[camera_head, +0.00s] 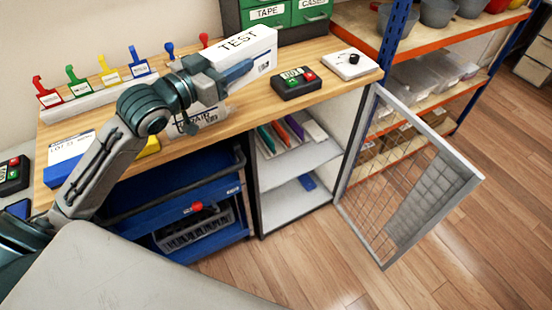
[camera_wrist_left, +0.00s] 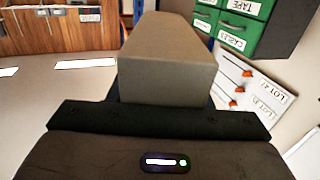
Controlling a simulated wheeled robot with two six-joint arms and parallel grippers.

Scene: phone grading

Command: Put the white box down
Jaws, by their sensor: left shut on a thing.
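The white box (camera_head: 254,46) labelled TEST is in the head view, above the back of the wooden workbench (camera_head: 235,112). My left gripper (camera_head: 236,72) is shut on it, and its fingers lie along the box's near side. In the left wrist view the box (camera_wrist_left: 166,75) looks grey and shaded and sticks out ahead of the gripper. The gap between the box and the bench top is hard to judge. My right gripper is not in view.
A REPAIR container (camera_head: 200,122) sits below my left wrist. A black button box (camera_head: 293,83) and a white dial box (camera_head: 349,64) stand on the right of the bench. Green drawers (camera_head: 268,14) stand behind. A mesh door (camera_head: 410,175) hangs open at the right.

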